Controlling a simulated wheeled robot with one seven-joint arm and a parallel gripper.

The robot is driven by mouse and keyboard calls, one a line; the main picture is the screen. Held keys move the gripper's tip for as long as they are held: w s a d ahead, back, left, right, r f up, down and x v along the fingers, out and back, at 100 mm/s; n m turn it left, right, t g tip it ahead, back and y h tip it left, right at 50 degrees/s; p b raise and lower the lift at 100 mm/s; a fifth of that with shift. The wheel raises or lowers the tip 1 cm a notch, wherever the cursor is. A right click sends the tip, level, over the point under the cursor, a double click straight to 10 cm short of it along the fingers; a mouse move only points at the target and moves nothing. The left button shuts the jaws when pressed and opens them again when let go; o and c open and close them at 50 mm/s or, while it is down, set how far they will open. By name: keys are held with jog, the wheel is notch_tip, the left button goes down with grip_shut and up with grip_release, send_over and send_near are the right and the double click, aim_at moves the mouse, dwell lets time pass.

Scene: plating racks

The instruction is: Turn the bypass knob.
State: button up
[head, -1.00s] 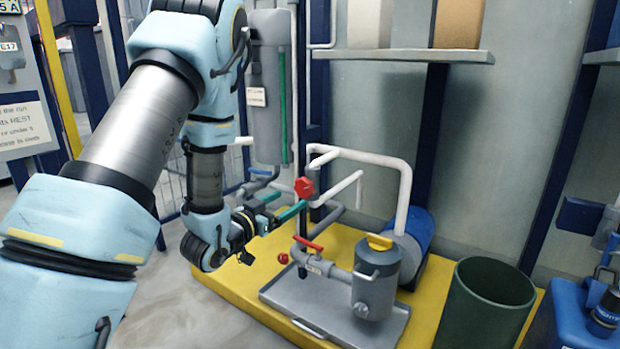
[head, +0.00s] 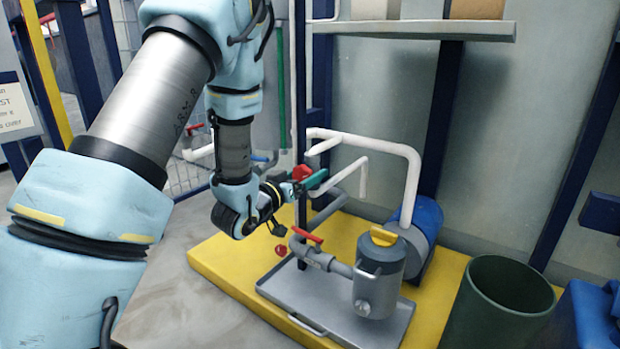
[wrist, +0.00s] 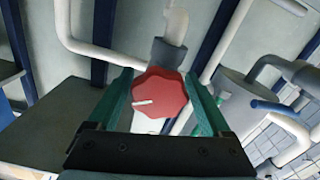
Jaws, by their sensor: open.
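A red scalloped knob (wrist: 160,93) with a white pointer mark sits on a grey valve body below a white pipe. In the wrist view it lies between the two green fingers of my gripper (wrist: 162,100), which are spread on either side of it. Small gaps seem to remain at its sides; I cannot tell if either finger touches. In the head view my gripper (head: 308,182) is at the same red knob (head: 302,172), and its fingers partly hide it. No label showing which knob is the bypass is readable.
A red lever handle (head: 307,235) sits on the pipe below, beside a grey canister (head: 378,280) on a metal tray (head: 290,290). White pipes (head: 385,145) arch to the right of the knob. A green bin (head: 500,300) stands at the right.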

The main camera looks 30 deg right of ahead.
jog(key=shift+w+d, duration=0.3)
jog(key=shift+d, duration=0.25)
jog(key=c, duration=1.1)
jog(key=shift+m+b, duration=0.3)
jog(key=shift+m, duration=1.2)
jog(key=o, duration=1.1)
